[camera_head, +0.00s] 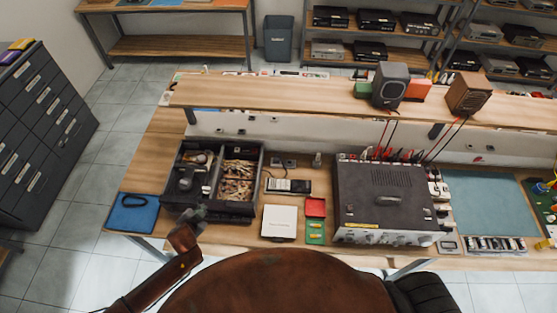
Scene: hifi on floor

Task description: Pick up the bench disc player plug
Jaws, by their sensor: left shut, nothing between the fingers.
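I cannot make out the disc player plug for certain; it is too small or hidden here. A large dark hi-fi unit (385,200) with a silver front sits on the wooden bench, and several plugs and red and black leads show along its back edge. I cannot tell whether it is the disc player. My left gripper (195,214) is shut and empty by the bench's front edge, just in front of the black divided tray (215,211). It is apart from the hi-fi unit. My right gripper is not in view.
On the bench are a blue pad (132,217), a white box (279,223), a small black device (288,186), red and green trays (315,230) and a teal mat (490,205). A raised shelf (280,97) with speakers runs behind. Dark drawers (45,130) stand left.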

